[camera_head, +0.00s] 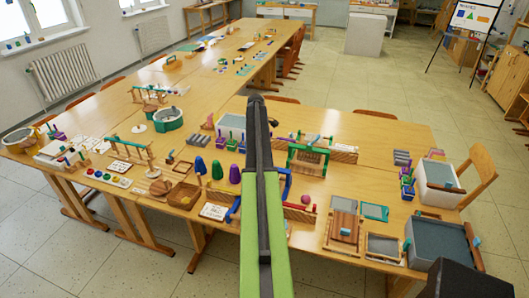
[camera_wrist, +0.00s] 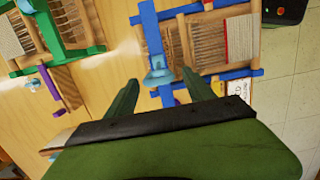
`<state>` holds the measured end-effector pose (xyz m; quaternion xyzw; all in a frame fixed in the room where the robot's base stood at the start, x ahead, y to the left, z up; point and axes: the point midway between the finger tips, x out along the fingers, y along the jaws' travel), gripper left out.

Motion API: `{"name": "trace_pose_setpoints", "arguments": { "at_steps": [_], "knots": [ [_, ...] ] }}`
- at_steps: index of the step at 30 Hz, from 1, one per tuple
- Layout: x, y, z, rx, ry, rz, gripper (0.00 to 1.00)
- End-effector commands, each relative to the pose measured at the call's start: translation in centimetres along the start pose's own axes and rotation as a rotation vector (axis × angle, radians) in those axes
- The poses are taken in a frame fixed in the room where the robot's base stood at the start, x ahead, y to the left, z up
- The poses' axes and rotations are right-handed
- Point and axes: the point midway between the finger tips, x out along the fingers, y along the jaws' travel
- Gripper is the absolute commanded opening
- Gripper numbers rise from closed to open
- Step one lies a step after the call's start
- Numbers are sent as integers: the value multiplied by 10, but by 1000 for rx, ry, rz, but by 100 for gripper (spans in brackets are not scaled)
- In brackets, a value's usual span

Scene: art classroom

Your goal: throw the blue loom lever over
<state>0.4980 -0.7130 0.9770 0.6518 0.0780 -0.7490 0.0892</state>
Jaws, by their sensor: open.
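The blue loom (camera_wrist: 201,72) is in the upper right of the wrist view, with a blue frame, wooden bars and strung threads. A lighter blue piece (camera_wrist: 158,74), which looks like its lever, stands at the loom's left side. My gripper (camera_wrist: 160,78) is open, one dark green finger on each side of that piece in the picture. I see no contact, and cannot tell the height between them. In the head view the blue loom (camera_head: 287,186) is largely hidden behind my arm, and the gripper's fingers cannot be made out.
A green loom (camera_wrist: 72,55) is at the upper left of the wrist view; it also shows in the head view (camera_head: 292,157). Purple and green cones (camera_head: 217,170) stand left of my arm. Wooden trays (camera_head: 343,231) lie at the right. The table (camera_head: 385,183) is crowded.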

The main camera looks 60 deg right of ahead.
Motion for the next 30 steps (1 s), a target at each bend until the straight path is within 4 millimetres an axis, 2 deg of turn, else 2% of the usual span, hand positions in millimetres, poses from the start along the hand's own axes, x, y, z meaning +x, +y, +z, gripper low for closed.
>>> {"name": "trace_pose_setpoints", "arguments": {
  "at_steps": [1, 16, 21, 29, 30],
  "knots": [
    [-21, 0, 1, 0, 0, 0, 62],
    [-132, -1, 3, 0, 0, -1, 62],
    [-148, 0, 3, 2, 0, -1, 62],
    [-145, 0, 2, 2, 0, -1, 62],
    [-145, 0, 2, 2, 0, -1, 58]
  ]
}}
